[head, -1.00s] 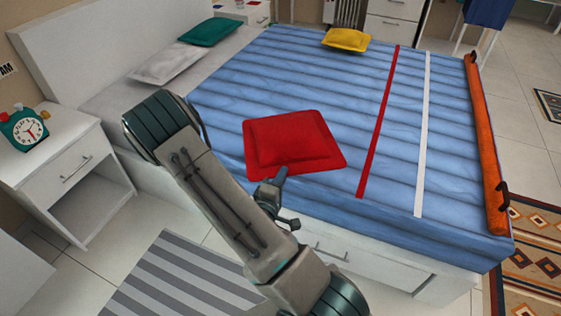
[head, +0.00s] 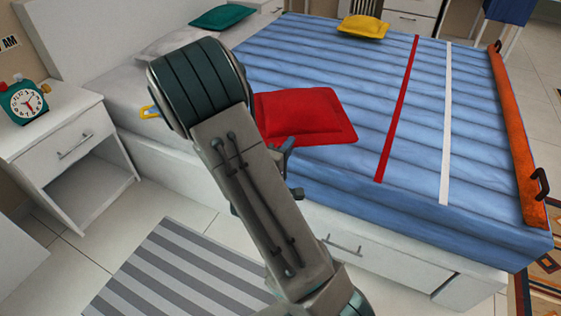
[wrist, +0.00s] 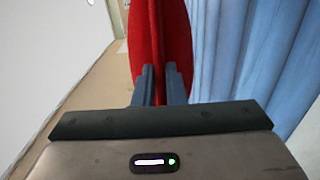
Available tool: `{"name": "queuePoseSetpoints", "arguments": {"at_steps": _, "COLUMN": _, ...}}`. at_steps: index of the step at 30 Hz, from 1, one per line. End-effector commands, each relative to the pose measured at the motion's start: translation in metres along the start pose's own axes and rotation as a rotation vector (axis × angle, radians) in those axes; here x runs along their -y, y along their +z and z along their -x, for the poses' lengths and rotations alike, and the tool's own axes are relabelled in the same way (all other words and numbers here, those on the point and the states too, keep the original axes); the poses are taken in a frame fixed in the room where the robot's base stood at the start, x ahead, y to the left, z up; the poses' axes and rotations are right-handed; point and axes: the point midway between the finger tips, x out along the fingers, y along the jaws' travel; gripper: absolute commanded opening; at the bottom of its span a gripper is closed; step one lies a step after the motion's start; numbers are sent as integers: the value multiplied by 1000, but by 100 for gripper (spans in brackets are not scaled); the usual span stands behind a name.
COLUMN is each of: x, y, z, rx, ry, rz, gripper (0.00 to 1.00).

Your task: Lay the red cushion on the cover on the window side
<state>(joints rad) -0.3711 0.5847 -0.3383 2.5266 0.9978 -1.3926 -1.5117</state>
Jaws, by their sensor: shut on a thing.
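The red cushion (head: 315,112) is held by its near edge in my gripper (head: 284,158) and appears over the near left part of the blue cover (head: 350,75) in the head view. I cannot tell whether its underside touches the cover. In the wrist view, the two dark fingers of my gripper (wrist: 160,80) are shut on the cushion (wrist: 146,40), with red fabric between and beyond them. The blue cover (wrist: 240,50) shows to the right there. My forearm hides the cushion's left side in the head view. No window is in view.
A yellow cushion (head: 363,27) lies at the cover's far edge; a teal cushion (head: 222,17) lies near the headboard. A red stripe (head: 400,100) and a white stripe (head: 446,120) cross the cover. A nightstand (head: 65,140) stands left.

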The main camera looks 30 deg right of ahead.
Motion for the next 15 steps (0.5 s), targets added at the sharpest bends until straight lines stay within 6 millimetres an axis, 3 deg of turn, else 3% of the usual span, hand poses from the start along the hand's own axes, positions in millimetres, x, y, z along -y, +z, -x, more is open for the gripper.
{"name": "queuePoseSetpoints", "arguments": {"at_steps": 6, "x": 10, "y": -3, "z": -5, "rx": -3, "ry": 2, "rz": -2, "gripper": 0}}
{"name": "queuePoseSetpoints", "arguments": {"at_steps": 15, "x": 42, "y": -43, "z": -46, "rx": -2, "ry": 1, "rz": 0, "gripper": 0}}
